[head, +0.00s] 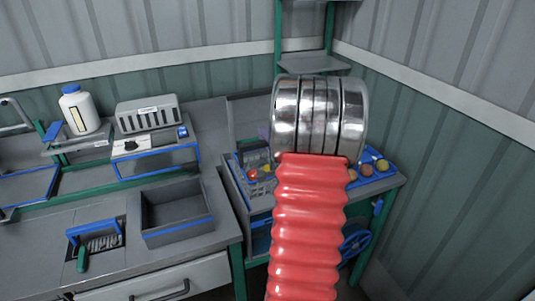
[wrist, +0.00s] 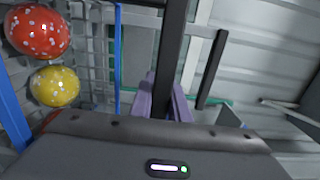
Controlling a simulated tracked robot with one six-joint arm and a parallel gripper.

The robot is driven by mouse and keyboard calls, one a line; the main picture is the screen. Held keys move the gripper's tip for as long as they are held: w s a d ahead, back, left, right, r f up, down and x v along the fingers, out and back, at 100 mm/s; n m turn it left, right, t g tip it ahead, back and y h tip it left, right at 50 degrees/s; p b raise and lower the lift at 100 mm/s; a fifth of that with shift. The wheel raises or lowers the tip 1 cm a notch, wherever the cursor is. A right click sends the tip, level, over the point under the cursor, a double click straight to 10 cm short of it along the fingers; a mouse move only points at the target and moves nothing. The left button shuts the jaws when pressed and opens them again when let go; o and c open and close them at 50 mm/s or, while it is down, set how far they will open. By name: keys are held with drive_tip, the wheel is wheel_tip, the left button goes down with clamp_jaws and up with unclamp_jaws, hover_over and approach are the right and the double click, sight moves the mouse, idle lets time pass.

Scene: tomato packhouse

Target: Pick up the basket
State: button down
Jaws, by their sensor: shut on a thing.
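The basket (head: 258,190) is a grey wire basket with a dark handle, on the bench at the right in the head view, partly hidden by my red arm. It holds a red tomato (head: 252,174) and a yellow tomato. In the wrist view its mesh wall (wrist: 92,62) is at the left, beside the spotted red (wrist: 37,30) and yellow (wrist: 54,86) tomatoes. My gripper's purple fingers (wrist: 167,103) are shut on the dark basket handle (wrist: 171,45). In the head view the gripper is mostly hidden behind my arm. I cannot tell whether the basket is clear of the bench.
A blue tray (head: 388,180) with several round fruits lies right of my arm. An empty grey bin (head: 178,232), a scale-like device (head: 155,145) and a white bottle (head: 80,110) stand at the left. A green-framed shelf (head: 318,64) stands behind, and a corrugated wall closes the right.

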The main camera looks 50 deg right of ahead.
drive_tip(key=shift+r, duration=0.2)
wheel_tip(320, 180, up, 10)
idle(0.4)
drive_tip(key=shift+f, duration=0.1)
idle(0.8)
